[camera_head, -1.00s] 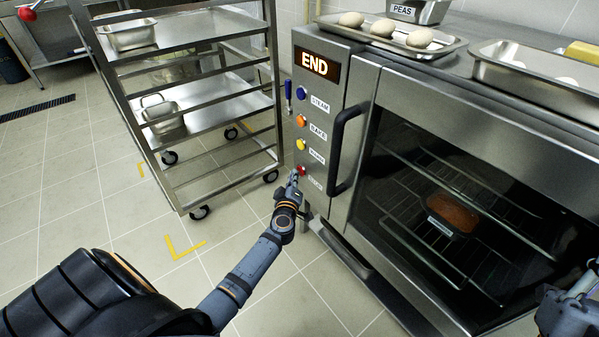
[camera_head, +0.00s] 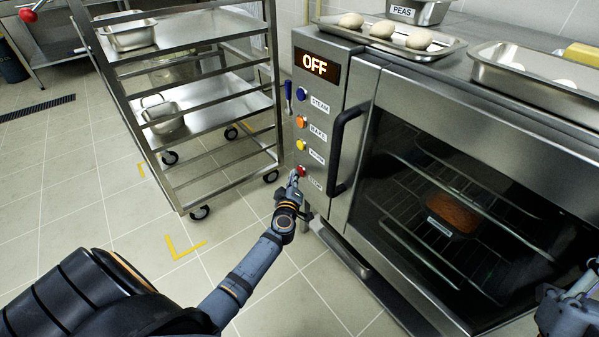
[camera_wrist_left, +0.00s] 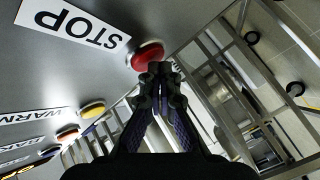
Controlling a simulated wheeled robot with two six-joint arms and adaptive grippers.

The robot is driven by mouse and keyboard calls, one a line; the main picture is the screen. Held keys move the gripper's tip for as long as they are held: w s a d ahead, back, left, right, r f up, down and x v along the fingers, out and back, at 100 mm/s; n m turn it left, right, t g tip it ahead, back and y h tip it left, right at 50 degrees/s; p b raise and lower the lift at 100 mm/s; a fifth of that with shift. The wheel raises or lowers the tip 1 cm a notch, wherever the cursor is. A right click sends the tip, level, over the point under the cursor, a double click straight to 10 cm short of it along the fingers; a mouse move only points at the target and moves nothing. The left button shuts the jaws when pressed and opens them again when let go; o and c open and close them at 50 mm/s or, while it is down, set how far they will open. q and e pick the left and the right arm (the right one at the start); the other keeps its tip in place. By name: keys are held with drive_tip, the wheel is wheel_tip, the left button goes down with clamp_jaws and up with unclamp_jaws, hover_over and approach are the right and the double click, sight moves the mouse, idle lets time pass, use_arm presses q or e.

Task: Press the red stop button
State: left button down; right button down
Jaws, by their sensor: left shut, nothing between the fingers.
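The red stop button (camera_head: 300,170) is the lowest on the oven's control panel, beside a STOP label. It also shows in the left wrist view (camera_wrist_left: 147,56), with the label (camera_wrist_left: 72,27) upside down. My left gripper (camera_head: 294,181) is shut and empty, its fingertips at the red button. In the wrist view the fingertips (camera_wrist_left: 160,68) overlap the button's lower edge; they look in contact with it.
Yellow (camera_head: 301,145), orange (camera_head: 301,121) and blue (camera_head: 301,94) buttons sit above the red one. The oven door handle (camera_head: 347,150) sticks out to the right. A wheeled metal rack (camera_head: 190,120) stands close on the left. The floor in front is clear.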

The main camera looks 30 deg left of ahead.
use_arm(q)
drive_tip(key=shift+s+a, duration=0.2)
drive_tip(key=shift+s, duration=0.3)
drive_tip(key=s, duration=0.1)
drive_tip(key=s+a+p, duration=0.1)
drive_tip(key=s, duration=0.1)
drive_tip(key=s+a+p, duration=0.1)
drive_tip(key=shift+s, duration=0.3)
idle(0.7)
